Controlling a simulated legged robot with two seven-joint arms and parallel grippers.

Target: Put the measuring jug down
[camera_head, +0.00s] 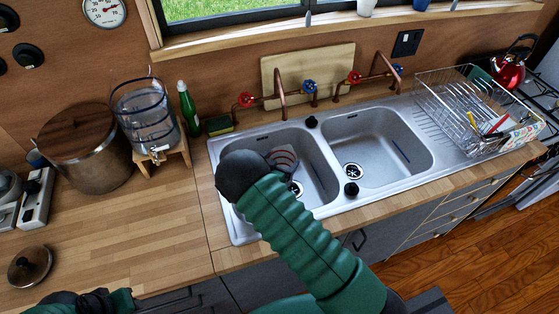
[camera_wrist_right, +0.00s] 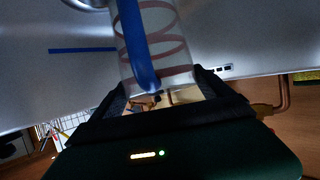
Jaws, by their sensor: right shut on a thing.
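The measuring jug (camera_head: 284,156) shows in the head view as a small clear piece with reddish bands, within the outline of the left sink basin (camera_head: 318,186). In the right wrist view the jug (camera_wrist_right: 170,45) is clear with red rings and a blue strip along it. My right gripper (camera_head: 262,162) is shut on it, with one dark finger on each side in the wrist view (camera_wrist_right: 165,92). My forearm and wrist hide most of the jug in the head view. I cannot tell whether it touches the basin. My left gripper (camera_head: 85,300) is only partly visible at the bottom left edge.
The right basin (camera_head: 375,145) is empty. Copper taps (camera_head: 280,88) stand behind the sink. A dish rack (camera_head: 450,105) is at right. A glass dispenser (camera_head: 145,115), green bottle (camera_head: 188,108) and big pot (camera_head: 85,155) stand left. The wooden counter (camera_head: 160,225) has free room.

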